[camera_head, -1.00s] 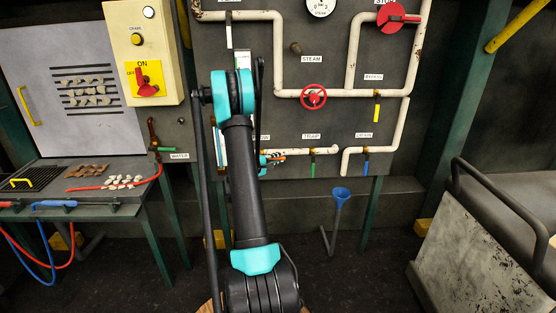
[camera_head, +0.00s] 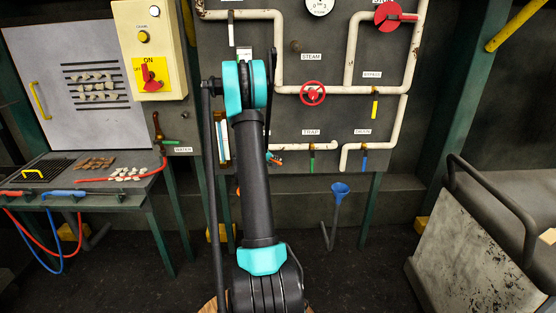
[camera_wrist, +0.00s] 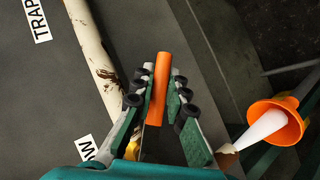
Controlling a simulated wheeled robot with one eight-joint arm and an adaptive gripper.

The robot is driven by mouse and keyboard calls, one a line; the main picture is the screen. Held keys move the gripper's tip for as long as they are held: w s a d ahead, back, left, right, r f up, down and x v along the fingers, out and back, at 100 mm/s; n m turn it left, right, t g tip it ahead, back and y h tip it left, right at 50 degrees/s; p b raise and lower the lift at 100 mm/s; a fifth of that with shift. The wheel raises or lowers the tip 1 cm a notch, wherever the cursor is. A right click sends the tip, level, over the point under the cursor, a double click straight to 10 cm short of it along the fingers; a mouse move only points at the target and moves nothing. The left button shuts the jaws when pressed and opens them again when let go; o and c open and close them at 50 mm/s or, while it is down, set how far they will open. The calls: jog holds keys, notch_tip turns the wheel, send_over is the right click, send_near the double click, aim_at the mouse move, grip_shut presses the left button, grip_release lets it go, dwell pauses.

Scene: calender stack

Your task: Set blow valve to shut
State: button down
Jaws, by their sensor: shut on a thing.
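An orange bar-shaped handle (camera_wrist: 158,90) stands between the fingers of my gripper (camera_wrist: 157,88) in the wrist view. The fingers are closed in on it from both sides. A partly cut-off label (camera_wrist: 88,152) ending in "OW" lies beside a rust-stained white pipe (camera_wrist: 97,58); the handle appears to be the blow valve's. Its base and the valve body are mostly hidden by my gripper. In the head view my arm covers the blow valve, and only a small part of my gripper (camera_head: 273,158) shows to the right of the arm.
An orange funnel (camera_wrist: 275,122) is to the right in the wrist view. The trap valve's green handle (camera_head: 312,163) and the drain valve's blue handle (camera_head: 364,163) are to the right of my gripper. A blue funnel (camera_head: 340,188) stands below. A cart (camera_head: 475,250) is at right.

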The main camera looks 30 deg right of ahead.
jog(key=w+a+f+m+t+y, duration=0.3)
jog(key=a+m+t+y, duration=0.1)
jog(key=y, duration=0.3)
jog(key=shift+w+a+f+m+y, duration=0.15)
jog(key=shift+a+m+y, duration=0.25)
jog(key=shift+a, duration=0.3)
dwell(0.3)
jog(key=c, duration=1.5)
grip_release()
jog(key=shift+a, duration=0.1)
jog(key=v, duration=1.2)
